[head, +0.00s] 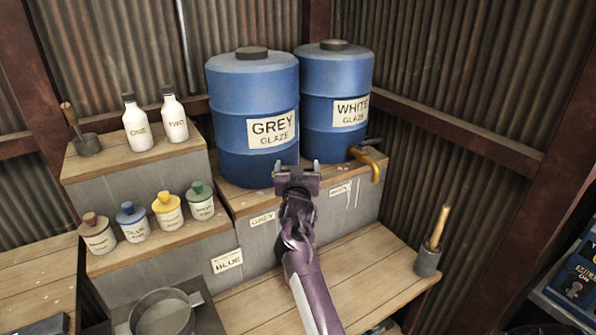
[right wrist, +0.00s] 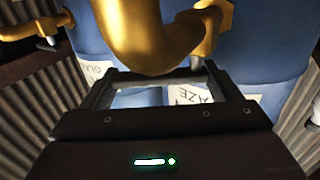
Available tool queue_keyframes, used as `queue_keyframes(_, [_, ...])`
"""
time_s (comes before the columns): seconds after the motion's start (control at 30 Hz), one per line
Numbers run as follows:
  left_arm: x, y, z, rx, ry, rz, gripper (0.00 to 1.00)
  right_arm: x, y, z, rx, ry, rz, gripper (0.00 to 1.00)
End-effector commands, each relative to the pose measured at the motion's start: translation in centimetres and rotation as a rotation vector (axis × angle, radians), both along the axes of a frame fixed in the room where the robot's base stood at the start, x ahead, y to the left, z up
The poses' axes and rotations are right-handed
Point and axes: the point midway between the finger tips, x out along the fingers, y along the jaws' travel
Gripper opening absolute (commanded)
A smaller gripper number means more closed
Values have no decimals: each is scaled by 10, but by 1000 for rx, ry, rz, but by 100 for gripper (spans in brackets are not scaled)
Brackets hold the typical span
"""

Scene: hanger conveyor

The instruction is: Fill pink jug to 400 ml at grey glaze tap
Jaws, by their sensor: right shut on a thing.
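The grey glaze drum (head: 252,160) is a blue barrel on a wooden-topped block, labelled GREY GLAZE. My right gripper (head: 298,172) is in front of its lower part and covers the grey tap in the head view. The right wrist view shows this brass tap (right wrist: 140,40) very close, at the gripper's fingers (right wrist: 158,80). The right gripper is shut on the tap, though which part it grips is hard to see. The pink jug is not visible in either view. My left gripper is not in view.
The white glaze drum (head: 337,100) with its brass tap (head: 372,164) stands to the right. White bottles (head: 137,123) and small coloured jars (head: 166,213) fill the left steps. A grey round pot (head: 163,312) is at lower left. The lower bench (head: 370,270) has free room.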

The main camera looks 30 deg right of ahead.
Motion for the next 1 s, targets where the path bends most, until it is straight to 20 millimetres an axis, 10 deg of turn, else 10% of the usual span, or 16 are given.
queue_keyframes(0.7, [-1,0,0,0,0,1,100,-3,0,0,-1,-2,-88,43])
queue_keyframes(0.73, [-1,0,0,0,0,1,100,-3,0,0,-1,-2,-88,86])
queue_keyframes(1.0, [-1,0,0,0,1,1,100,-3,0,0,0,-1,-88,100])
